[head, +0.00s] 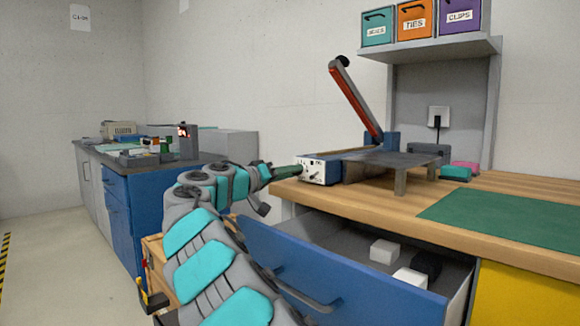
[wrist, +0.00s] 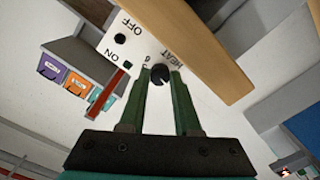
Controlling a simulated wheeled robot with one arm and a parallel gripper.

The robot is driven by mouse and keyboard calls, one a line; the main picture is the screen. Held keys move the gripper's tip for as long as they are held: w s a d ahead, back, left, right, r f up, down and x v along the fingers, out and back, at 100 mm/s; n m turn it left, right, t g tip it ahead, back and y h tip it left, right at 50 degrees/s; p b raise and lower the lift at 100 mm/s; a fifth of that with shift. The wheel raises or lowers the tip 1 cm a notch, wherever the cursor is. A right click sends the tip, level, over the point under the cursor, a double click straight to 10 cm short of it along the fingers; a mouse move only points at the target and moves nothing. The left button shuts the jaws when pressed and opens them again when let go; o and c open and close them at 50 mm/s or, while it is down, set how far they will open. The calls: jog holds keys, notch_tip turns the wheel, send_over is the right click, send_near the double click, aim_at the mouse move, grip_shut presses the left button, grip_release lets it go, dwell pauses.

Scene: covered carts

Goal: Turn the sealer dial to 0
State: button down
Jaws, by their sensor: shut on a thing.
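The sealer (head: 340,170) stands on the wooden worktop at its left end, with its white control panel facing my arm and its red-and-grey lever arm (head: 355,98) raised. In the wrist view the panel (wrist: 133,48) appears rotated, with ON, OFF and HEAT lettering. The black round dial (wrist: 160,73) is between the tips of my two green fingers. My gripper (wrist: 160,77) is shut on the dial. In the head view my gripper (head: 286,171) reaches the panel from the left, and the dial is hidden there. The dial's setting is too small to read.
An open blue drawer (head: 330,270) below the worktop (head: 350,205) holds white and black blocks, close to my arm. A green mat (head: 510,218) lies on the right. A shelf (head: 440,50) with labelled bins stands behind. Another bench (head: 130,160) is at the left.

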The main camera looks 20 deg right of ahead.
jog(key=shift+r+n+p, duration=0.15)
jog(key=shift+n+p, duration=0.35)
jog(key=shift+n, duration=0.4)
jog(key=c, duration=0.6)
grip_release()
jog(key=shift+a, duration=0.15)
jog(key=v, duration=0.7)
jog(key=shift+s+a, duration=0.15)
jog(key=shift+a, duration=0.1)
